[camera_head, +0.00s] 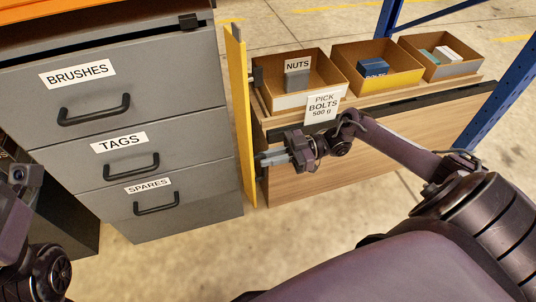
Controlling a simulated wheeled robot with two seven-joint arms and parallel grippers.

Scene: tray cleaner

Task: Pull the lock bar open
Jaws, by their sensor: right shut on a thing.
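The yellow lock bar (241,115) stands upright along the right front edge of the grey drawer cabinet (190,80). It sticks out from the cabinet front like a narrow flap. My right gripper (268,158) comes in from the right, with its fingers pointing left at the lower part of the bar. It is shut on the lock bar; the exact contact at the fingertips is small and hard to see. Part of my left arm (30,240) shows at the lower left, but its gripper fingers are out of the picture.
The cabinet drawers are labelled BRUSHES, TAGS and SPARES and have black handles. A wooden bench (350,150) with several open bins stands at the right, behind my right arm. Blue rack posts (510,85) rise farther right. Concrete floor (200,265) is clear in front.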

